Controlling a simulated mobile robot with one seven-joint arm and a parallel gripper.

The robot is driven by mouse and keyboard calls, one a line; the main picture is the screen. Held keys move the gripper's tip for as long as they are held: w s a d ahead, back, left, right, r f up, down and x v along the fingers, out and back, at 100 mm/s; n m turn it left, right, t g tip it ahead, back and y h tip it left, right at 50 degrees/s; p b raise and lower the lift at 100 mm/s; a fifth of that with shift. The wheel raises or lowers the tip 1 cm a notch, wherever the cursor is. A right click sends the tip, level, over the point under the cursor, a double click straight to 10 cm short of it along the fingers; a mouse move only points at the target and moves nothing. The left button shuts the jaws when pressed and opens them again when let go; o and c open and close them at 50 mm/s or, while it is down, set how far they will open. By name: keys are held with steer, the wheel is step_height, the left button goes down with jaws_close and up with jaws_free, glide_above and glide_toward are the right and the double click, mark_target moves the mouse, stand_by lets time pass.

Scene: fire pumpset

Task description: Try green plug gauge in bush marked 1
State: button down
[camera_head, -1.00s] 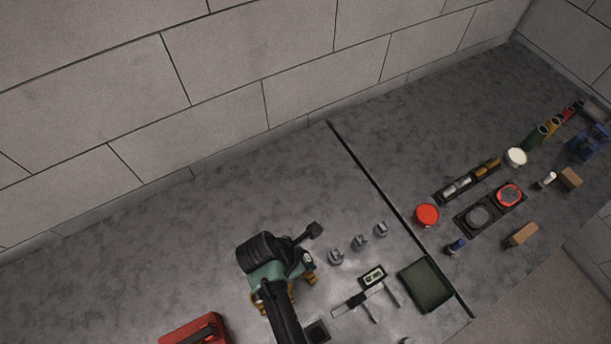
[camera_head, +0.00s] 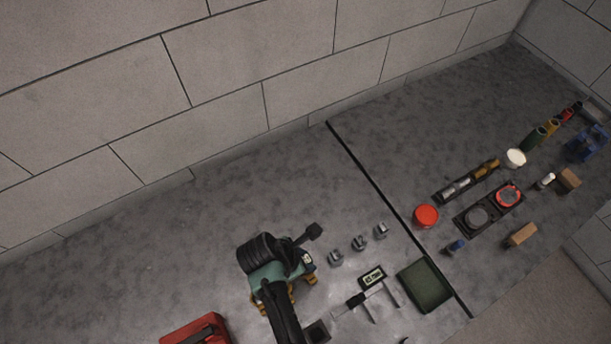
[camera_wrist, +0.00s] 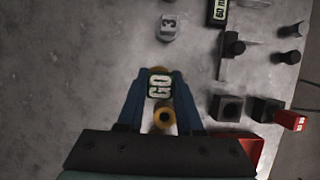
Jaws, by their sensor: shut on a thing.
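My gripper (camera_wrist: 160,88), with blue fingers, is shut on a plug gauge (camera_wrist: 160,87) in the wrist view. In the head view three grey bushes (camera_head: 360,243) stand in a row to the right of my gripper (camera_head: 306,262). Their marks are too small to read there, so I cannot tell which is 1.
A caliper with a display (camera_head: 372,278) and a dark green tray (camera_head: 425,285) lie right of my gripper. Dark square blocks (camera_wrist: 227,107) and a red-ended piece (camera_wrist: 290,120) are at right in the wrist view. A red box (camera_head: 195,332) sits at lower left. The bench toward the wall is clear.

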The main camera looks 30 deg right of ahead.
steer(key=shift+f+b, duration=1.4)
steer(key=shift+f, duration=0.7)
stand_by(0.8)
steer(key=shift+r+p, duration=2.5)
steer(key=shift+p, duration=0.2)
stand_by(0.3)
steer(key=shift+r+p, duration=0.35)
steer(key=shift+p, duration=0.05)
steer(key=shift+r+p, duration=0.45)
steer(key=shift+p, duration=0.05)
